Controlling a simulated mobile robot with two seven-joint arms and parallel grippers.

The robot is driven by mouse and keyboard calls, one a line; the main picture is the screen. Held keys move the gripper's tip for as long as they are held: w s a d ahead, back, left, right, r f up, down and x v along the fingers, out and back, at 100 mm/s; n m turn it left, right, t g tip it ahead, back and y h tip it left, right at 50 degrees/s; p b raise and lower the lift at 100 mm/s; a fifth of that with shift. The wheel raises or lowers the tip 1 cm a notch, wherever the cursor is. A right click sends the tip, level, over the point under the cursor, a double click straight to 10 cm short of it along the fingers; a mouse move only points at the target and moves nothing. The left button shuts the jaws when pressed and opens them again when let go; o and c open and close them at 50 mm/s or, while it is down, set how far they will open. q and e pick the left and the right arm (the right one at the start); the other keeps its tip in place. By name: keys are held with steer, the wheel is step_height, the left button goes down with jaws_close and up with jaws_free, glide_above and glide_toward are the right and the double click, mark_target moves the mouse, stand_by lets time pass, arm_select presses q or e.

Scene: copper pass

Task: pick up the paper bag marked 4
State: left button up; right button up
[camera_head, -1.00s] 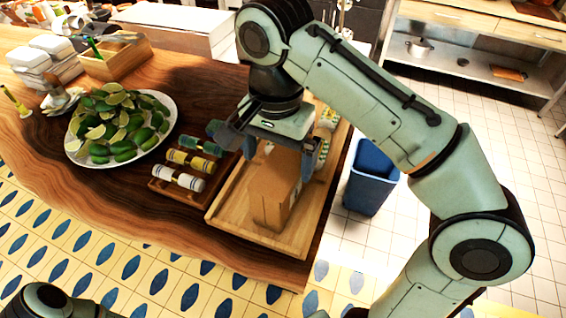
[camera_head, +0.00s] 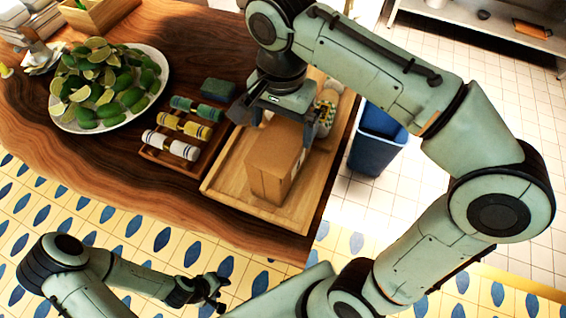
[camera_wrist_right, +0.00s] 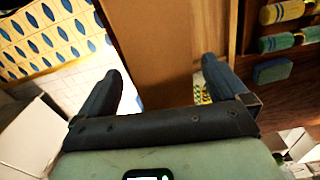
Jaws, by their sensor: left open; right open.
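A brown paper bag (camera_head: 272,165) stands upright in a wooden tray (camera_head: 225,185) at the table's right end. No number is visible on its shown sides. My right gripper (camera_head: 277,115) is open above the bag's far part, fingers pointing down. In the right wrist view, the brown bag (camera_wrist_right: 150,40) extends up from between the spread fingers of the right gripper (camera_wrist_right: 160,70); contact cannot be told. My left gripper (camera_head: 216,292) is open and empty, low in front of the table, away from the bag.
Left of the tray, a small rack (camera_head: 165,157) holds rolled cloths, with a dark green block (camera_head: 219,90) behind. A plate of limes (camera_head: 110,90) is further left. A jar (camera_head: 328,100) stands behind the bag. A blue bin (camera_head: 375,145) is on the floor to the right.

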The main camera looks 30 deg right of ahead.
mark_target(282, 139)
steer(key=f, duration=0.5)
steer(key=shift+s+b, duration=0.2)
steer(key=shift+b, duration=0.2)
steer(key=shift+w, duration=0.1)
steer(key=shift+a, duration=0.1)
steer(key=c, duration=1)
steer(key=shift+r, duration=0.1)
